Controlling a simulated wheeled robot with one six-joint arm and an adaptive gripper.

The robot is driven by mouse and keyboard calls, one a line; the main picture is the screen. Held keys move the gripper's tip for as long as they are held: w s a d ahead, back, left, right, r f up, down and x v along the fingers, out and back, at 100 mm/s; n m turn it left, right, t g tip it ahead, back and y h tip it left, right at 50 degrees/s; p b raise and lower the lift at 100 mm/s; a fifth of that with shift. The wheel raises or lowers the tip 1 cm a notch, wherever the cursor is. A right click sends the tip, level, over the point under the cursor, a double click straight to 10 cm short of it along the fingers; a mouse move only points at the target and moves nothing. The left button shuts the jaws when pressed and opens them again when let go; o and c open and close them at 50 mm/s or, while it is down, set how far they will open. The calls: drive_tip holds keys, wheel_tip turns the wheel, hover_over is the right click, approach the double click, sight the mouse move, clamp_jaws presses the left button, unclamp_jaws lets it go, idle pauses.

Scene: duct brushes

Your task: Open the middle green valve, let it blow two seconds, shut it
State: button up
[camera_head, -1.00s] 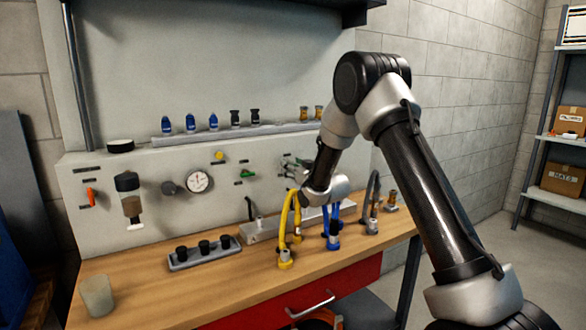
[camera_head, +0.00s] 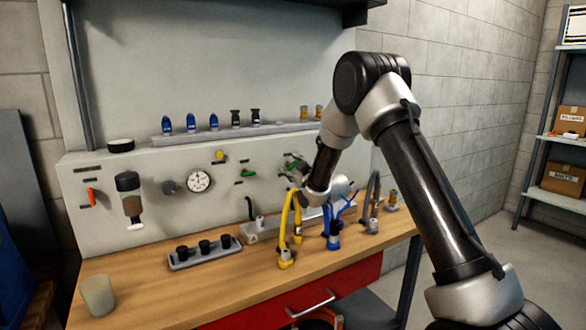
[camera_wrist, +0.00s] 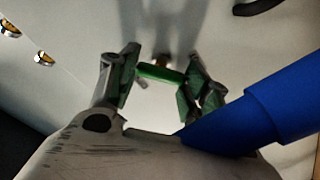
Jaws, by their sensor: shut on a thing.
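My gripper (camera_head: 296,166) is at the wall panel, right of a green valve handle (camera_head: 244,173) that stands clear of it. In the wrist view my gripper (camera_wrist: 160,80) has its two fingers on either side of a short green handle (camera_wrist: 158,73), shut on it. A brassy fitting shows just behind that handle. In the head view my wrist and fingers largely hide this handle. I cannot tell from the frames whether its valve is open or whether air blows.
A thick blue hose (camera_wrist: 275,105) passes close by my gripper in the wrist view. Yellow hose (camera_head: 284,230), blue fittings (camera_head: 333,240) and grey hose (camera_head: 373,200) stand on the bench below. A gauge (camera_head: 199,181) and orange handle (camera_head: 91,196) are further left.

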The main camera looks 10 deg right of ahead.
drive_tip(key=shift+n, duration=0.4)
drive_tip(key=o, duration=1)
drive_tip(key=v, duration=1.2)
drive_tip(key=shift+c, duration=0.3)
